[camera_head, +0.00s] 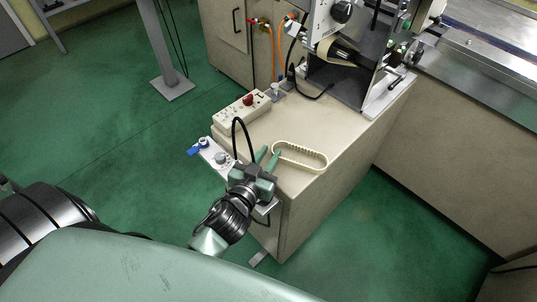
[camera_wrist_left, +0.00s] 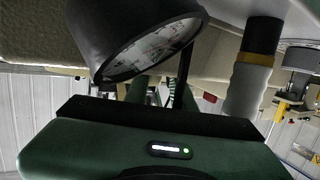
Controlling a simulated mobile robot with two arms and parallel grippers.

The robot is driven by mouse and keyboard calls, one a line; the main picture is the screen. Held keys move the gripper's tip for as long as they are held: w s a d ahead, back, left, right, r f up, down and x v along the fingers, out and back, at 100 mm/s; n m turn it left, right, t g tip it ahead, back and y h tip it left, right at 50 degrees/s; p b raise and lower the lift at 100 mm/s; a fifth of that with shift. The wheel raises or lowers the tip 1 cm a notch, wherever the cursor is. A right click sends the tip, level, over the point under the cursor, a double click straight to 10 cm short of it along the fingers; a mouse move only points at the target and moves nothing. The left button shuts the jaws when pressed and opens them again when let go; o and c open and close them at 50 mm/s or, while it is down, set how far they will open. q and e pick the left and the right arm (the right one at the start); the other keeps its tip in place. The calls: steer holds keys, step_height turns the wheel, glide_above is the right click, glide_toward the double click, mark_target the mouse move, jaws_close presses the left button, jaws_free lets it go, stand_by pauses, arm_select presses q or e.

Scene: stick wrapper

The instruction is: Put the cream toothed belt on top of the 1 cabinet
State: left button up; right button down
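The cream toothed belt (camera_head: 301,157) is a long closed loop with teeth inside. In the head view it lies on the beige cabinet's top (camera_head: 340,125), near the front right edge. My left gripper (camera_head: 269,152) is at the belt's left end, its green fingers apart. The right-hand finger overlaps the belt's end in the picture; I cannot tell whether it touches. In the left wrist view the fingers (camera_wrist_left: 162,90) are partly hidden and stand apart. No number 1 is readable on any cabinet. My right gripper is not in view.
A machine (camera_head: 350,60) stands at the cabinet's back. Another beige cabinet (camera_head: 460,130) is at the right.

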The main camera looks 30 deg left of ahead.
arm_select(q)
steer(key=shift+r, duration=0.2)
steer(key=shift+s+f, duration=0.1)
steer(key=shift+s, duration=0.2)
steer(key=b+v, duration=0.1)
steer(key=v, duration=1)
steer(key=shift+s, duration=0.2)
